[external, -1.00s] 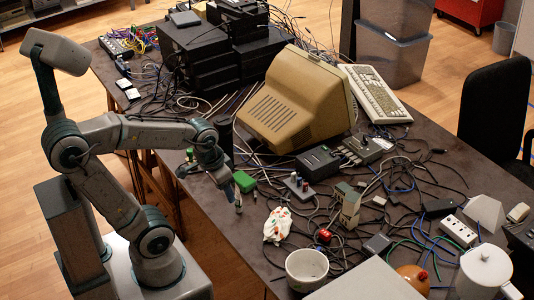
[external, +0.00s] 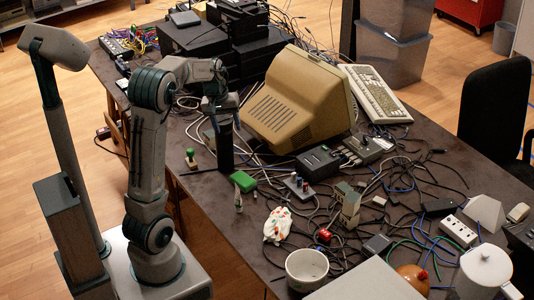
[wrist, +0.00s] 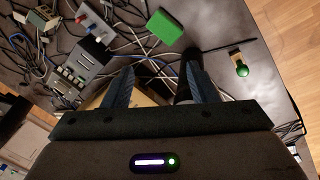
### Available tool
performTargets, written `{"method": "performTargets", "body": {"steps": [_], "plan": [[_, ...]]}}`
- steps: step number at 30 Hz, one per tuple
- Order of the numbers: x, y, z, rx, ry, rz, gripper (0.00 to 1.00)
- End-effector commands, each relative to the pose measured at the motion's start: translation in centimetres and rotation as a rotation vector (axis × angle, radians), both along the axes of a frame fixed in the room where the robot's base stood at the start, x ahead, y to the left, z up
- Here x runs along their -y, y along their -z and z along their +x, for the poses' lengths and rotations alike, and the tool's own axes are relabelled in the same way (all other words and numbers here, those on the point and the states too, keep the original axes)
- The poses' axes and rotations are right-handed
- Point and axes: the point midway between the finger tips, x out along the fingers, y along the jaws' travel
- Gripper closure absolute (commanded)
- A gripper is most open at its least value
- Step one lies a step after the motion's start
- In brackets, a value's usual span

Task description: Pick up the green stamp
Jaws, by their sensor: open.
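The green stamp (external: 191,160), with a rounded green top and a light wooden base, stands upright near the table's left edge in the external view. In the wrist view it shows at the upper right (wrist: 242,68), outside and to the right of my fingers. My gripper (external: 220,106) is raised over the table, beyond the stamp and to its right, apart from it. In the wrist view my gripper (wrist: 160,85) has its two bluish fingers spread wide, with no stamp between them.
A tall black cylinder (external: 226,148) stands close by my gripper, right of the stamp. A green box (external: 243,181) lies nearer the front. A beige monitor (external: 290,105) and loose cables crowd the right. A thin dark rod (wrist: 226,47) lies beside the stamp.

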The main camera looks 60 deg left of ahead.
Motion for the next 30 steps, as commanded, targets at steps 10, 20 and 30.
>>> {"method": "performTargets", "body": {"steps": [10,20,30], "plan": [[-16.3,4.2,-0.5,-0.052,-0.397,-0.011,0.47],[-20.7,12.1,-4.9,-0.215,-0.562,-0.006,0.47],[-20.4,17.5,-4.8,-0.214,-0.557,-0.008,0.47]]}}
